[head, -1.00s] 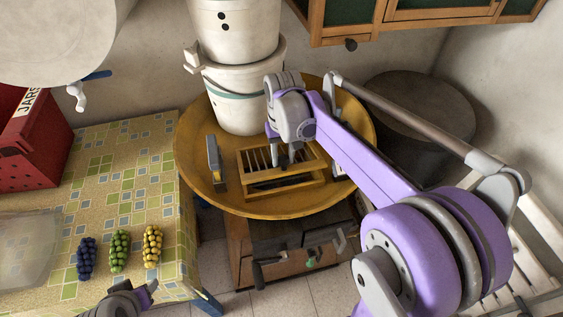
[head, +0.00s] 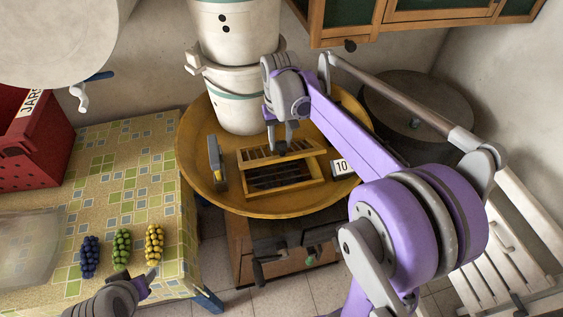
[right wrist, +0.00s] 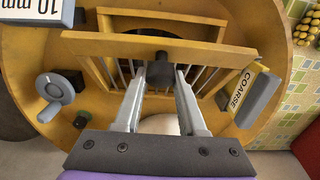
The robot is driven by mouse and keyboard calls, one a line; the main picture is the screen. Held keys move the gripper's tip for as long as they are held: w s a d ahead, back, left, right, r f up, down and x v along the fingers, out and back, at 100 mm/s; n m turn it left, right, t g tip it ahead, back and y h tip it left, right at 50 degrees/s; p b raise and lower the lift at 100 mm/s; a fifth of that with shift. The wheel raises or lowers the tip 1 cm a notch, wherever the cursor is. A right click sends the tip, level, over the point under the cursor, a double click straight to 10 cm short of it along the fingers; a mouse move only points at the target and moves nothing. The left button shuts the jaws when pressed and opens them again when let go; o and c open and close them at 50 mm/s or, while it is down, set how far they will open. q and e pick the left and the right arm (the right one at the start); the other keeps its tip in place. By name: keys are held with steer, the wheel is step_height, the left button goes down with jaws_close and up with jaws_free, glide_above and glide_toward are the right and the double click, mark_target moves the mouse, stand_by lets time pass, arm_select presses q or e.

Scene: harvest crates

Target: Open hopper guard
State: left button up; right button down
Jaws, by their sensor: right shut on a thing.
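The hopper guard is a wooden frame with slats (head: 262,155) on the round yellow hopper (head: 200,185). It is tilted up at its near side, above a dark opening. In the right wrist view its front bar (right wrist: 110,46) crosses the picture, with a dark knob (right wrist: 160,70) on it. My right gripper (head: 283,146) is shut on this knob, and its fingers (right wrist: 161,82) show in the right wrist view. My left gripper (head: 145,280) is low at the left, near the table edge; its jaws are too small to read.
A grey-and-yellow block (head: 216,163), marked COARSE in the wrist view, stands left of the guard. A label reading 10 (head: 342,167) is at the right. White buckets (head: 235,105) stand behind. Grape bunches (head: 121,250) lie on the tiled table (head: 130,190).

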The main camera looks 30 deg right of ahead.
steer(key=shift+w+d+r, duration=0.2)
steer(key=shift+w+r, duration=0.25)
steer(key=shift+w, duration=0.3)
steer(key=shift+w+d+r, duration=0.15)
steer(key=shift+w+r, duration=0.3)
steer(key=shift+w, duration=0.25)
arm_select(q)
steer(key=shift+w+r, duration=0.4)
steer(key=shift+r, duration=0.05)
arm_select(e)
steer(key=shift+w+d+r, duration=0.15)
steer(key=shift+w+r, duration=0.1)
steer(key=shift+w, duration=0.4)
steer(key=shift+w+d+r, duration=0.15)
steer(key=shift+w+r, duration=0.1)
steer(key=shift+w, duration=0.35)
steer(key=shift+w+d+r, duration=0.15)
steer(key=shift+w+r, duration=0.1)
steer(key=shift+w, duration=0.4)
steer(key=shift+c, duration=2)
jaws_free()
steer(key=shift+w, duration=0.1)
arm_select(q)
steer(key=shift+w, duration=0.1)
